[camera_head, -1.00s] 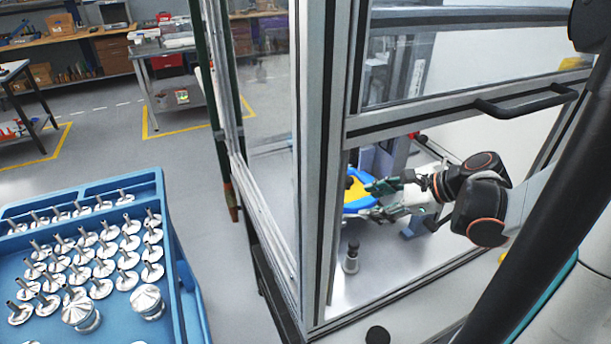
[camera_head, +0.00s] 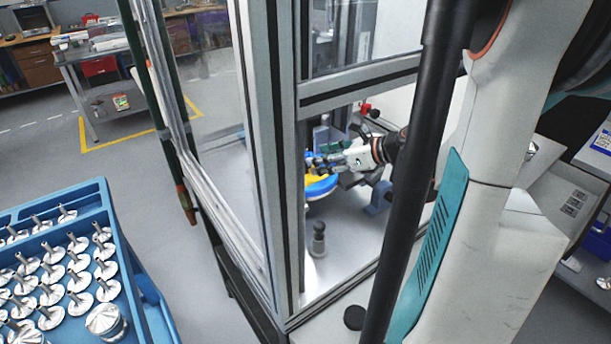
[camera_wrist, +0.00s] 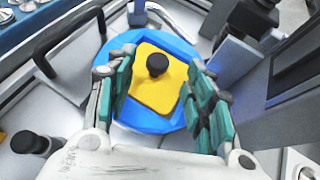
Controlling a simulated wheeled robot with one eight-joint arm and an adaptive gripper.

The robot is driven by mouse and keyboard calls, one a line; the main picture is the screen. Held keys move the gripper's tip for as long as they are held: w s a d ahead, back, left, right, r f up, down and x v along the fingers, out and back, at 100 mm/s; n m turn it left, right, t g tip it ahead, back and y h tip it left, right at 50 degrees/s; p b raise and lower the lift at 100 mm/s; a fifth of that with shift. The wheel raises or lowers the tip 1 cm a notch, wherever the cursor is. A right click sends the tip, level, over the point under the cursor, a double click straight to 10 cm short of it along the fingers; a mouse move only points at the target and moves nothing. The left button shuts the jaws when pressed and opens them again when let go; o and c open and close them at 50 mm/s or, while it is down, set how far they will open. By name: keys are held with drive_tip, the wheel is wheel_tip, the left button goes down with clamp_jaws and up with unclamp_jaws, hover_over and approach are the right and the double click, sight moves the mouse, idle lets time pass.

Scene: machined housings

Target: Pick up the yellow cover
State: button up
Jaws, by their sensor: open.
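The yellow cover (camera_wrist: 150,88) lies in a round blue holder (camera_wrist: 150,123) in the wrist view. A dark round knob (camera_wrist: 157,65) stands up from the cover. My gripper (camera_wrist: 162,75) is open, with its green-padded fingers to the left and right of the knob and apart from it in the picture. In the head view my gripper (camera_head: 317,163) is inside the framed enclosure, over the yellow cover (camera_head: 318,185) and the blue holder (camera_head: 330,183). There the fingers partly hide the cover.
Metal frame posts (camera_head: 270,150) and glass panels bound the enclosure. A dark peg (camera_head: 318,240) stands on its floor; a black bar handle (camera_wrist: 50,50) shows in the wrist view. A blue crate (camera_head: 95,195) of metal parts stands outside, at lower left.

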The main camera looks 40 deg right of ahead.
sight(306, 169)
drive_tip(key=shift+w+a+f, duration=0.2)
drive_tip(key=shift+w+f, duration=0.2)
drive_tip(key=shift+f, duration=0.05)
drive_tip(key=b+x, duration=0.2)
drive_tip(key=x, duration=0.2)
drive_tip(key=shift+f, duration=0.2)
drive_tip(key=shift+r, duration=0.1)
clamp_jaws()
